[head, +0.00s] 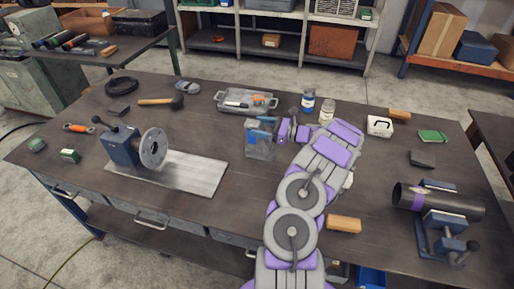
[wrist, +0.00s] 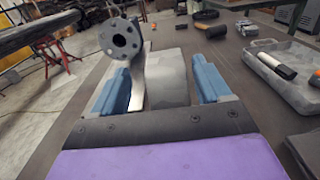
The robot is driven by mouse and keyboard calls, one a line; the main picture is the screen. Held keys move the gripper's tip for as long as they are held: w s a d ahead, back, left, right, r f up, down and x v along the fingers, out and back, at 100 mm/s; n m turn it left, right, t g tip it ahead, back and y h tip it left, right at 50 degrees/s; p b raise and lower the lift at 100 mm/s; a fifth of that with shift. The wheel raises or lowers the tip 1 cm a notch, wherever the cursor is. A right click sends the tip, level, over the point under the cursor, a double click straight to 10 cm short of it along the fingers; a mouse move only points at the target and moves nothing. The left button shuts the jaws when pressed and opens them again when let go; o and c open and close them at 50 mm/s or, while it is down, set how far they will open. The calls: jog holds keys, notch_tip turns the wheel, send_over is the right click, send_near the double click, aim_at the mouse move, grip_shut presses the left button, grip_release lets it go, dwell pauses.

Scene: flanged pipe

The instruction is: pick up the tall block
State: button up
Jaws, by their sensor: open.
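A tall grey block (head: 259,147) stands upright on the workbench, left of my arm in the head view. My gripper (head: 264,127) is at the block's upper part, with its blue fingers pointing left. In the wrist view the block (wrist: 168,78) shows between the two open fingers of my gripper (wrist: 160,85). A gap shows beside the left finger; I cannot tell if the right finger touches the block. The block's lower part is hidden by my gripper in the wrist view.
A tray (head: 229,104) with tools lies behind the block. Bottles (head: 308,102) stand behind my gripper. A dark pipe (head: 455,202) rests at the right.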

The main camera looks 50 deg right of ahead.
aim_at(253, 125)
jog(key=shift+w+a+f+b, duration=0.15)
jog(key=shift+w, duration=0.45)
jog(key=shift+w+a+f+b, duration=0.15)
jog(key=shift+w, duration=0.45)
jog(key=shift+w+d, duration=0.1)
jog(key=shift+w, duration=0.3)
jog(key=shift+a+r, duration=0.1)
jog(key=shift+a, duration=0.1)
jog(key=shift+c, duration=0.5)
jog(key=shift+a, duration=0.2)
jog(key=c, duration=0.3)
jog(key=shift+d, duration=0.2)
grip_shut()
